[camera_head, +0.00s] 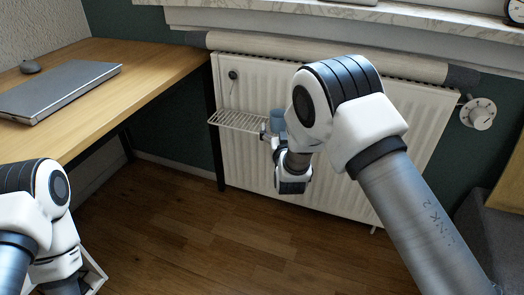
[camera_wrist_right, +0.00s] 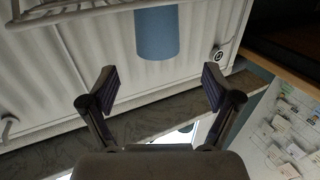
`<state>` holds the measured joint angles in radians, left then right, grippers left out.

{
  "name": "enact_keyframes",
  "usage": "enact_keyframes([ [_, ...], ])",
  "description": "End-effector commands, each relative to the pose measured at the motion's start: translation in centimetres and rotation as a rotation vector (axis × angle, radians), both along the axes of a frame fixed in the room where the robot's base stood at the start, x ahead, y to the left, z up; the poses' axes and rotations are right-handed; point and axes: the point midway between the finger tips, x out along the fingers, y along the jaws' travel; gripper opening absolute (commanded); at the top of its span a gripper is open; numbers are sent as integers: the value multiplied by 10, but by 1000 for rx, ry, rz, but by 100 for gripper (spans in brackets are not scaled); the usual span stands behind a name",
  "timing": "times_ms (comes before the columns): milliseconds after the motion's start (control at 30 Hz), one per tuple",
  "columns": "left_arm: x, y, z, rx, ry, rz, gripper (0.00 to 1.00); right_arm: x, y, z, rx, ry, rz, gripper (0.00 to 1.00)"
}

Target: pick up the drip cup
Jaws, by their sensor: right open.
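The drip cup is a plain blue cylinder (camera_head: 277,116) at the front of the white radiator, beside the wire rack, partly hidden by my right arm in the head view. In the right wrist view the blue cup (camera_wrist_right: 157,34) shows at the top centre, beyond the fingertips and roughly in line with the gap between them. My right gripper (camera_wrist_right: 160,85) is open and empty, and its fingers do not touch the cup. In the head view my right gripper (camera_head: 268,130) is small and partly hidden behind its own wrist. My left arm is at the lower left; its gripper does not show.
A wire rack (camera_head: 238,121) juts from the radiator (camera_head: 350,190) left of the cup. A wooden desk (camera_head: 150,62) with a grey laptop (camera_head: 60,88) and a dark mouse (camera_head: 31,67) stands at left. The wooden floor (camera_head: 190,225) is largely clear.

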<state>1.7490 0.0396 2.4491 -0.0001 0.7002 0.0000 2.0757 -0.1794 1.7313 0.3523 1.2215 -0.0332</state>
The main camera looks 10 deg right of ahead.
Motion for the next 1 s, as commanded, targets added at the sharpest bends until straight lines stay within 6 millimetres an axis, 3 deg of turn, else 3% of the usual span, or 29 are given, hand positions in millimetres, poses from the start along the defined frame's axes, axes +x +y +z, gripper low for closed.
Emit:
enact_keyframes([
  [33, 0, 0, -8, 0, -1, 0, 40, 2, 0, -4, 0, -7, 0, 89],
  [267, 0, 0, -15, 0, -1, 0, 40, 29, -6, -3, 1, -7, -1, 89],
  [533, 0, 0, -38, 0, 0, 0, 40, 72, -15, -7, 1, -5, 0, 89],
  [767, 0, 0, -36, 0, 0, 0, 40, 77, -15, -5, -1, -3, 0, 89],
  [833, 0, 0, -36, 0, 0, 0, 40, 77, -15, -5, -1, -3, 0, 71],
  [933, 0, 0, -36, 0, 0, 1, 40, 77, -15, -5, -1, -3, 0, 36],
  [1000, 0, 0, -36, 0, 0, 1, 40, 77, -15, -5, -1, -3, 0, 29],
])
